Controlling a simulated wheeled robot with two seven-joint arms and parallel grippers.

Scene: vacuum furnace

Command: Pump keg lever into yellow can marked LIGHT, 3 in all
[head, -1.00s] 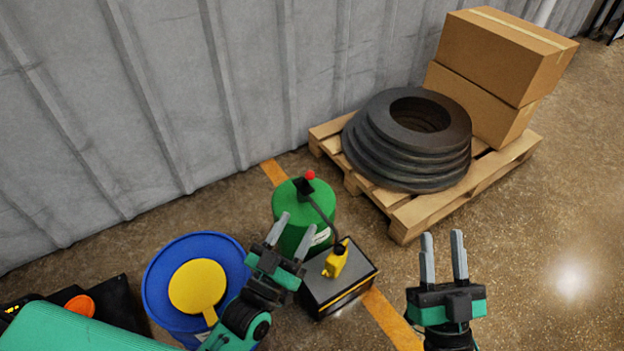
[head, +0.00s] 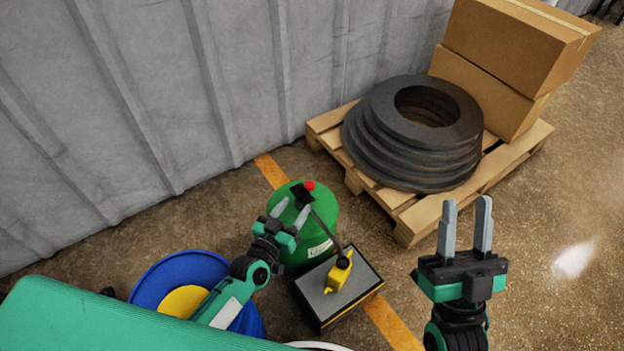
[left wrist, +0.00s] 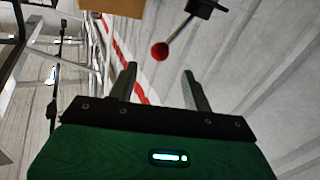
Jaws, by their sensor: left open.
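A green keg (head: 318,222) stands on the floor near the wall. Its black pump head carries a lever with a red knob (head: 309,185), and a dark spout slopes down to the right. The yellow can (head: 337,275) sits under the spout's end on a dark box; its marking is not readable. My left gripper (head: 291,209) is open and empty, in front of the keg, below and left of the red knob in the picture. In the left wrist view, the red knob (left wrist: 160,51) shows beyond the open fingers, untouched. My right gripper (head: 467,207) is open and empty at the right.
The grey-topped box (head: 313,295) bears the can. A blue drum (head: 160,274) with a yellow top is partly hidden by my left arm. A pallet (head: 410,225) with stacked black rings (head: 400,150) and cardboard boxes (head: 515,45) stands behind. Floor at right is clear.

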